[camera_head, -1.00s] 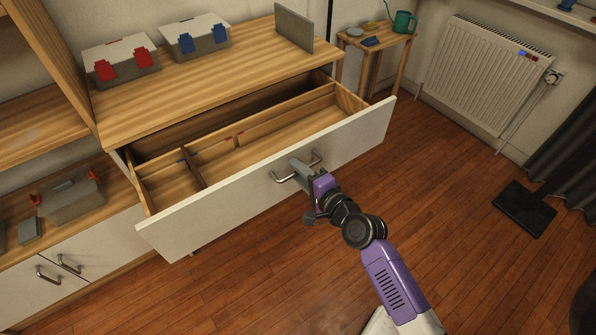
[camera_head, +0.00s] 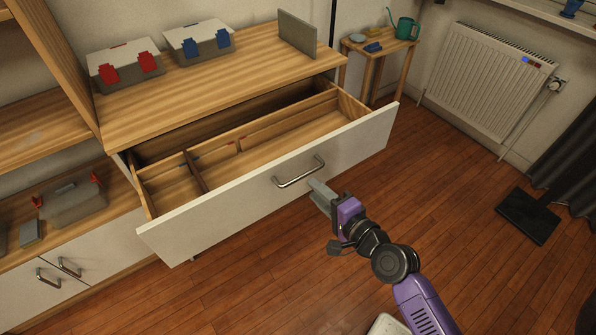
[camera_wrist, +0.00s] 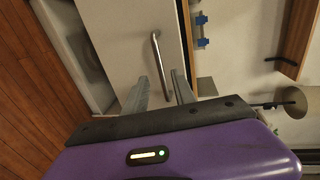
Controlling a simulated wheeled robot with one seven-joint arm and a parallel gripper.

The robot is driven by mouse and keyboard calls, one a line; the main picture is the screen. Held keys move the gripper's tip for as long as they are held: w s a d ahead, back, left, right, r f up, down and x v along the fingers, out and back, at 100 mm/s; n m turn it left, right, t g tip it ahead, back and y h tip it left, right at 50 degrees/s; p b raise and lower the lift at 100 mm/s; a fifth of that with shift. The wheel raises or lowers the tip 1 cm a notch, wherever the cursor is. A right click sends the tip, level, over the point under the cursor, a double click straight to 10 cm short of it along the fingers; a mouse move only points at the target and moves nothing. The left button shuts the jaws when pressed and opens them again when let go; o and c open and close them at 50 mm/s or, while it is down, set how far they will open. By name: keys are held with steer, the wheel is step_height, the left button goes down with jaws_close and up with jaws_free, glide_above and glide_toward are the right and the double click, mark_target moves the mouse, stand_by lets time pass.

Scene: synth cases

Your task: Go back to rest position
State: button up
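My gripper (camera_head: 318,190) is in front of the drawer, a little below and to the right of its handle (camera_head: 299,172), and apart from it. In the wrist view the two grey fingers of my gripper (camera_wrist: 160,86) are spread with a gap between them and nothing in it. The metal handle (camera_wrist: 161,66) shows just beyond the fingertips. The white-fronted drawer (camera_head: 350,148) stands pulled out, with wooden dividers and compartments inside.
Grey boxes with red latches (camera_head: 125,68) and blue latches (camera_head: 199,40) stand on the cabinet top beside an upright grey panel (camera_head: 297,34). A small side table (camera_head: 385,52) holds a green watering can (camera_head: 405,28).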

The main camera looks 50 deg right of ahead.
stand_by(0.3)
steer(key=s+a+r+n+y+p, duration=0.2)
steer(key=s+a+r+n, duration=0.4)
steer(key=s+a+n, duration=0.3)
steer(key=s+a+r+n+y+p, duration=0.2)
steer(key=s+a+r+n, duration=0.5)
steer(key=s+n, duration=0.5)
steer(key=a, duration=0.2)
steer(key=shift+s+a+r+p, duration=0.2)
steer(key=shift+s+a+p, duration=0.1)
steer(key=shift+a, duration=0.1)
